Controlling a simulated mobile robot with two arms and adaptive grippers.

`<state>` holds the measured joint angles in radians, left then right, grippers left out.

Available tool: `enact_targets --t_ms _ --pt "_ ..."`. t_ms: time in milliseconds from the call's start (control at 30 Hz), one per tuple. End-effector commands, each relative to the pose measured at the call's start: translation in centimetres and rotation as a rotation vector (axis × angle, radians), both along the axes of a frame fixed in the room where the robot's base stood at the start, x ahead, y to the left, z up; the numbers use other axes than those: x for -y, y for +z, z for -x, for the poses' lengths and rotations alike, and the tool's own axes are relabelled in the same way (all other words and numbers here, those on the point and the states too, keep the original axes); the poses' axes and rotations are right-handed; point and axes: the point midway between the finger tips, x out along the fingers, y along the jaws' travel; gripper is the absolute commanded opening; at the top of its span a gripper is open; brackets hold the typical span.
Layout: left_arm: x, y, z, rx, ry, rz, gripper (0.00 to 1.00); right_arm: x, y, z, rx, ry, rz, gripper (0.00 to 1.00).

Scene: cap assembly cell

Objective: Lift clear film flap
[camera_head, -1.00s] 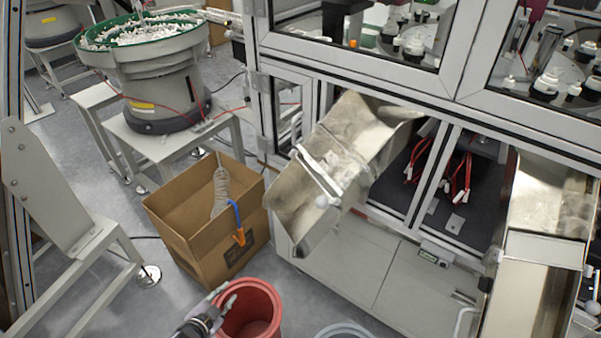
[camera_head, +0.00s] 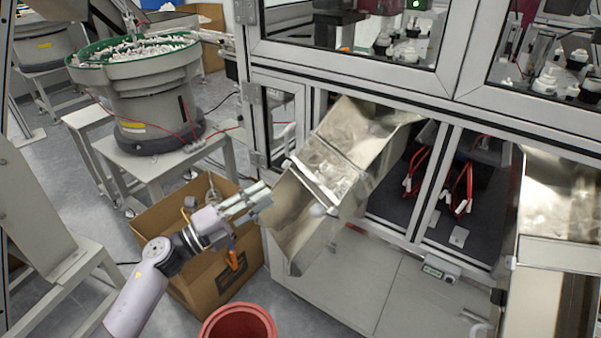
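My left gripper (camera_head: 266,196) reaches in from the lower left, above the cardboard box. Its fingers point right at the chute's left wall, and they look parted with nothing between them. It appears close to the chute; I cannot tell whether it touches. My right gripper is not in view.
A cardboard box (camera_head: 205,290) stands under my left arm, with a hose in it. A red bin (camera_head: 238,325) stands in front. A vibratory feeder bowl (camera_head: 130,68) is at the back left. The machine frame (camera_head: 345,68) rises behind the chute; a second chute (camera_head: 562,250) is at right.

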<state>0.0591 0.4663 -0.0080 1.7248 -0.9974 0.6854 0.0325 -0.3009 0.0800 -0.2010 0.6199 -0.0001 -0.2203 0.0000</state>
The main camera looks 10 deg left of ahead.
Motion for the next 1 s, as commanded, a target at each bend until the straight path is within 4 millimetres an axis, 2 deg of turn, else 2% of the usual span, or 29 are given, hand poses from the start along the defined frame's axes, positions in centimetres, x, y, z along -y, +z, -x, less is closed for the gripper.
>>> enact_targets --t_ms 33,300,500,933,1000 --pt "0.9 0.7 -0.9 0.001 0.000 0.004 0.26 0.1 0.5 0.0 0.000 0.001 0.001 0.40" --pt "4.8 1.7 -4.9 -0.001 0.000 0.005 0.26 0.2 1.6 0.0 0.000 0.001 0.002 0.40" --pt "6.7 2.1 -6.9 -0.002 0.001 0.002 0.26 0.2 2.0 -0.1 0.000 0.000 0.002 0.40" --pt "7.4 2.1 -7.6 -0.002 0.002 0.001 0.26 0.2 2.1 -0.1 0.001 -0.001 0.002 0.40" --pt "7.4 2.2 -7.5 -0.002 0.002 0.001 0.22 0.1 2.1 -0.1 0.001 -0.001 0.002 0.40"
